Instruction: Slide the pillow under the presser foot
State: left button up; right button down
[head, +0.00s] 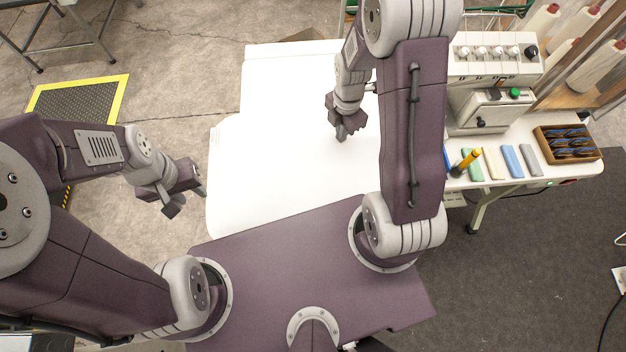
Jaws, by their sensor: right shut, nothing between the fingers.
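A broad white, overexposed area (270,165) with rounded corners lies in front of me in the head view. I cannot tell the pillow's outline apart from a white tabletop there. A cream sewing machine (492,70) with a row of dials stands at the right. Its presser foot is not visible; my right arm covers the area left of the machine. My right gripper (342,135) points down over the white area, shut and empty. My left gripper (189,203) is open and empty, just left of the white area's edge, over the floor.
On the table (512,182) at the right lie several coloured bars (513,161), a yellow-and-black tool (466,163) and a wooden tray (568,144) of dark items. Thread cones (541,22) stand behind. A yellow-edged black mat (80,100) lies on the floor at left.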

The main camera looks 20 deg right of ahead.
jog(key=shift+f, duration=0.15)
dwell(0.4)
jog(key=shift+f, duration=0.2)
jog(key=shift+s, duration=0.15)
jog(key=shift+s+a, duration=0.2)
jog(key=shift+s, duration=0.55)
jog(key=shift+s, duration=0.1)
jog(key=shift+s+a, duration=0.2)
jog(key=shift+s, duration=0.45)
jog(key=shift+s+a, duration=0.15)
jog(key=shift+s, duration=0.6)
